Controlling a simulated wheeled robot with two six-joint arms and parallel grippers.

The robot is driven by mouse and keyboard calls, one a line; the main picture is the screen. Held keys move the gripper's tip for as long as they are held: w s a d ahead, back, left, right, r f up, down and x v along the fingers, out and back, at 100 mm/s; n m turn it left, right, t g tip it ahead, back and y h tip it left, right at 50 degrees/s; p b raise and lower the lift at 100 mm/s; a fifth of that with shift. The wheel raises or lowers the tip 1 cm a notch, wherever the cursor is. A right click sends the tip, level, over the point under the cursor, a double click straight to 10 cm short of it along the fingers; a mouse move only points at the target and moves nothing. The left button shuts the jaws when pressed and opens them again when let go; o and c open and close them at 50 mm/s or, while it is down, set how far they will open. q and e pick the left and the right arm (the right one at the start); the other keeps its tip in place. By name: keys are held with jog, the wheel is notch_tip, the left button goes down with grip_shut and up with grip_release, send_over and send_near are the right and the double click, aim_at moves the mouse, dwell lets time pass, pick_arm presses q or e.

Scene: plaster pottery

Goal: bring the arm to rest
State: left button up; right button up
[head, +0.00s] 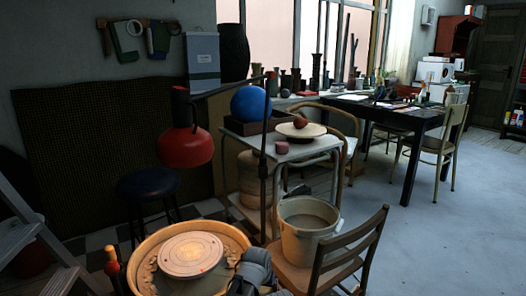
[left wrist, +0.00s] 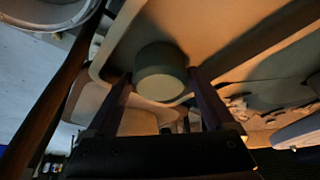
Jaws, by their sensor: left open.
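My left gripper (head: 255,270) shows dark at the bottom of the head view, between the potter's wheel and the chair with the bucket. In the left wrist view my left gripper (left wrist: 161,82) is open, its two dark fingers spread apart. A short round grey-green cylinder (left wrist: 161,72) shows between the fingertips, against a tan surface. I cannot tell whether the fingers touch it. I do not make it out in the head view. My right gripper is in neither view.
The potter's wheel (head: 190,254) sits in a wide basin close to my left gripper. A bucket (head: 304,230) stands beside a wooden chair back (head: 345,250). A red lamp (head: 185,140) hangs above the wheel. A small table (head: 240,128) stands behind. The floor at right (head: 460,235) is clear.

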pick_arm(q)
jog(key=shift+r, duration=0.1)
jog(key=d+p+v, duration=0.1)
jog(key=p+v, duration=1.1)
jog(key=b+x, duration=0.8)
jog(key=a+b+x, duration=0.1)
jog(key=b+x, duration=0.3)
jog(key=shift+f+b, duration=0.3)
jog(key=shift+f, duration=0.1)
notch_tip(320, 180, up, 11)
jog(key=p, duration=1.1)
jog(key=shift+r, duration=0.1)
jog(key=s, duration=0.1)
jog(key=s+a, duration=0.1)
jog(key=s+f, duration=0.1)
jog(key=shift+s+a+b, duration=0.3)
jog(key=shift+a+b, duration=0.05)
jog(key=shift+a, duration=0.05)
